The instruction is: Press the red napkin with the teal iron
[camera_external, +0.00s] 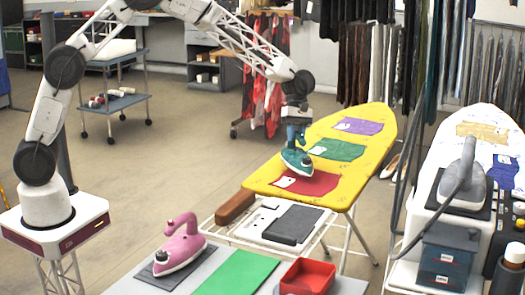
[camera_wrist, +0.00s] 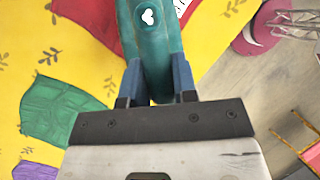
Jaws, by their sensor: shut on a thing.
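The teal iron (camera_external: 297,160) is in my gripper (camera_external: 296,132), upright over the near end of the yellow ironing board (camera_external: 262,181). The red napkin (camera_external: 309,184) lies flat on the board under and beside the iron; I cannot tell whether the soleplate touches it. In the wrist view my gripper's blue fingers (camera_wrist: 155,85) are shut on the iron's teal handle (camera_wrist: 150,35). A corner of the red napkin (camera_wrist: 95,12) shows there at the top, partly hidden by the iron.
A green napkin (camera_external: 338,149) and a purple napkin (camera_external: 358,125) lie farther along the board. A pink iron (camera_external: 180,245) stands on a grey pad at the front, near a green mat (camera_external: 235,273) and a red tray (camera_external: 307,277). A grey iron (camera_external: 463,180) stands at right.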

